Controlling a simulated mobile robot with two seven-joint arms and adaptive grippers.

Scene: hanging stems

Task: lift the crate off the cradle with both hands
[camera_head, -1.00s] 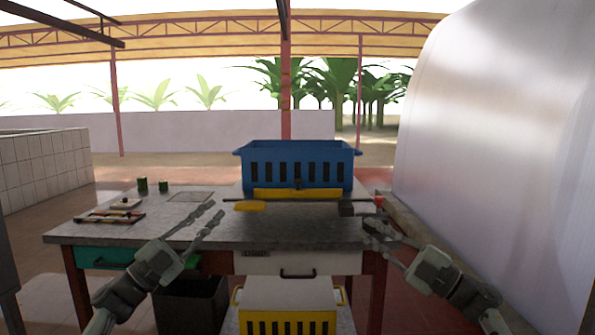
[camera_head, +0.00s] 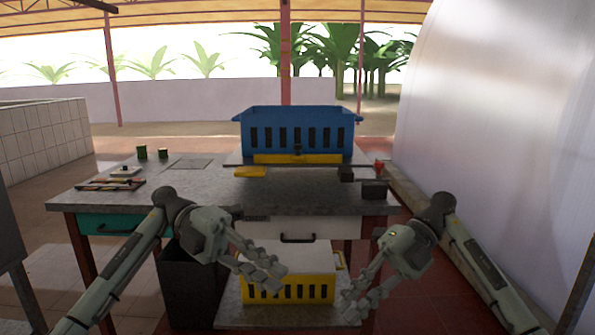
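A blue crate (camera_head: 297,118) with slotted sides sits level at the back of the table. It rests on a low cradle with a yellow front piece (camera_head: 297,158). My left gripper (camera_head: 278,281) is open and empty, low in front of the table and overlapping the yellow crate in the picture. My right gripper (camera_head: 349,302) is open and empty, low and to the right of that yellow crate. Both grippers are well below and nearer than the blue crate, touching neither its sides nor its rim. The crate's far side is hidden.
The yellow crate (camera_head: 262,289) with a pale top stands on a low shelf (camera_head: 235,316). The grey table (camera_head: 215,199) has a dark block (camera_head: 374,190) at right, a striped board (camera_head: 110,185) and small green cylinders at left. A dark bin (camera_head: 190,290) stands below. A large pale curved wall (camera_head: 500,130) bounds the right.

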